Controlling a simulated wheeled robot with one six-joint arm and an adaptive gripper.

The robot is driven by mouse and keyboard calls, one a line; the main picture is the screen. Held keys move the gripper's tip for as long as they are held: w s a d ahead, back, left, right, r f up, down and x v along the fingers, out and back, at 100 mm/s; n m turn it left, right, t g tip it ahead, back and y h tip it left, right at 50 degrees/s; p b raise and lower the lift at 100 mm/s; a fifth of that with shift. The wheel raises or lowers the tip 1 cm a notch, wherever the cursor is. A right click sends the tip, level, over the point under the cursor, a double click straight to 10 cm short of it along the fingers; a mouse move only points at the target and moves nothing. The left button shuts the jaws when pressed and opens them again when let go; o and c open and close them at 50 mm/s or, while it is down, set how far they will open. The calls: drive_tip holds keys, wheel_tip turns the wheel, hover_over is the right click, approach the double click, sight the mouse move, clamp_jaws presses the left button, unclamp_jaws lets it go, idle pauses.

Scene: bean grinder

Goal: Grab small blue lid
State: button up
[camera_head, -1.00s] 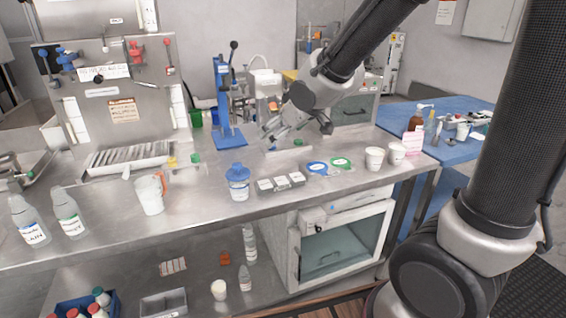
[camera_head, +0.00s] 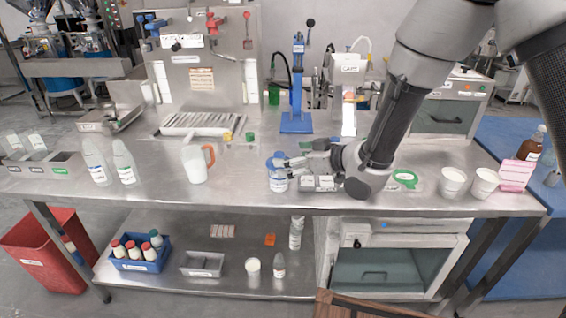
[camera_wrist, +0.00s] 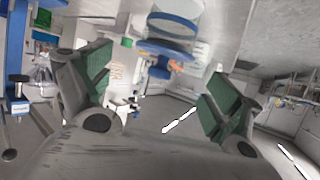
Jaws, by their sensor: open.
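A small white container (camera_head: 279,184) with a blue lid (camera_head: 273,164) stands on the steel bench, left of my gripper. My gripper (camera_head: 286,159) comes in from the right, with its fingers at about the lid's height and partly covering it. In the wrist view my gripper (camera_wrist: 155,95) is open, with its two green-padded fingers wide apart. A blue-rimmed round thing (camera_wrist: 175,28), likely the lid, shows at the top of that view, between and beyond the fingers. I see nothing held. I cannot tell whether a finger touches the lid.
Small grey blocks (camera_head: 318,183) lie just right of the container, below my gripper. A green-ringed dish (camera_head: 405,178) and two white cups (camera_head: 453,181) stand further right. A white jug with an orange handle (camera_head: 195,165) is to the left. A blue stand (camera_head: 297,120) rises behind.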

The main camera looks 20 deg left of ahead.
sight(278, 154)
drive_tip(key=x, duration=0.3)
drive_tip(key=shift+w+a+f, duration=0.1)
drive_tip(key=shift+a, duration=0.3)
drive_tip(key=c, duration=0.8)
